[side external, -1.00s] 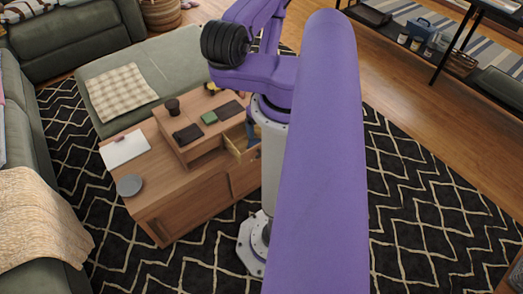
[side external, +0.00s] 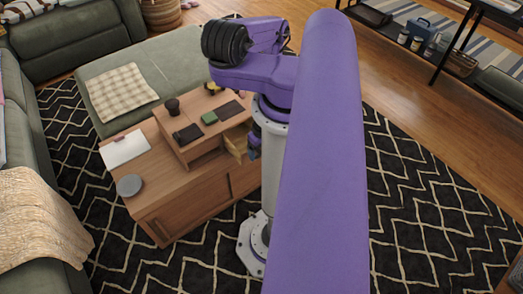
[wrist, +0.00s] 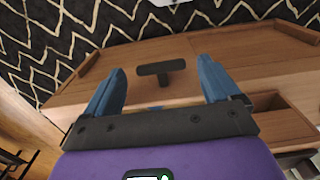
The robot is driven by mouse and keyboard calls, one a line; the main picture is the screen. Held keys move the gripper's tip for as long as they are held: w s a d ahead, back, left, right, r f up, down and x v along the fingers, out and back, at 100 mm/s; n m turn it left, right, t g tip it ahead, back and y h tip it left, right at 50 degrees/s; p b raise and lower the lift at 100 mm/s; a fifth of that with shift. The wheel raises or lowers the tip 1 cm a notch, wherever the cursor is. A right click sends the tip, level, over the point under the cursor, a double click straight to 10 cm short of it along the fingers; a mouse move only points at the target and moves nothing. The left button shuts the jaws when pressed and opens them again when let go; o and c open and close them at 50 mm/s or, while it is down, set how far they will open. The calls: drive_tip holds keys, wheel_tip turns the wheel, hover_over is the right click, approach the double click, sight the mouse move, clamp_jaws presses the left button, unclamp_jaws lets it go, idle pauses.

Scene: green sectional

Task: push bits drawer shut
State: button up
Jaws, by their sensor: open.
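A small wooden drawer (side external: 237,139) stands out, open, from the right side of the wooden organizer on the table. The blue fingers of my gripper (side external: 254,147) are just right of it, partly hidden by my arm. In the wrist view my gripper (wrist: 162,85) has its two blue fingers spread wide apart with nothing held. Whether a finger touches the drawer or handle I cannot tell. The drawer's contents are mostly hidden.
On the organizer top are a dark cup (side external: 173,106), a green box (side external: 209,117) and dark flat items. A white pad (side external: 125,149) and a grey disc (side external: 130,185) lie on the table (side external: 165,185). A green sofa (side external: 30,150) borders the left.

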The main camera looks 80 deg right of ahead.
drive_tip(key=shift+f, duration=0.3)
drive_tip(key=c, duration=1.5)
drive_tip(key=w+d, duration=0.9)
drive_tip(key=shift+w+d, duration=0.35)
drive_tip(key=o, duration=1.4)
drive_tip(key=shift+o, duration=0.5)
drive_tip(key=shift+a, duration=0.1)
wheel_tip(320, 180, up, 18)
drive_tip(key=shift+f, duration=0.25)
